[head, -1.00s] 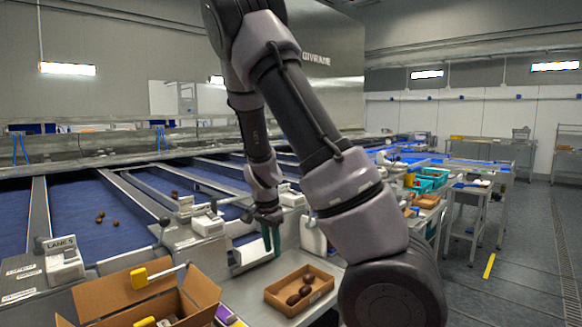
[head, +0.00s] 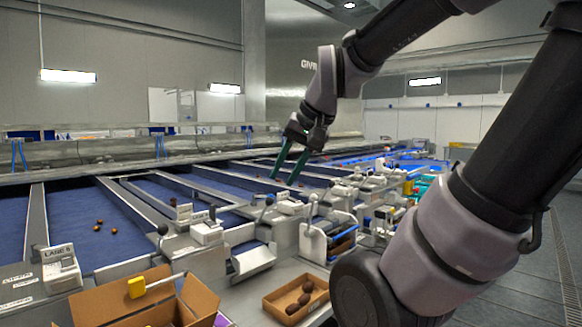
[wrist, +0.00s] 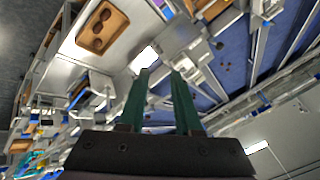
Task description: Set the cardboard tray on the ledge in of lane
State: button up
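The small cardboard tray (head: 274,310), holding a few dark dates, sits on the metal bench at the bottom of the head view. It also shows in the wrist view (wrist: 121,22), at the upper left, beyond the fingers. My gripper (head: 281,178) has two green fingers held apart with nothing between them. It is raised over the blue lanes, well above and behind the tray, and also shows in the wrist view (wrist: 160,72). Metal ledges (head: 252,262) stand at the near ends of the lanes; the lane name in the task is not readable.
A label box (head: 60,270) and several white devices (head: 206,232) line the lane ends. Dates (head: 98,226) lie on a blue belt. My arm covers the right side.

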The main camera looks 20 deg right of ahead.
jog(key=shift+s+r+n+t+h, duration=0.25)
jog(key=shift+s+r, duration=0.1)
jog(key=shift+s, duration=0.35)
jog(key=shift+s+r+n+t+h, duration=0.15)
jog(key=shift+s+r+t, duration=0.15)
jog(key=shift+s, duration=0.4)
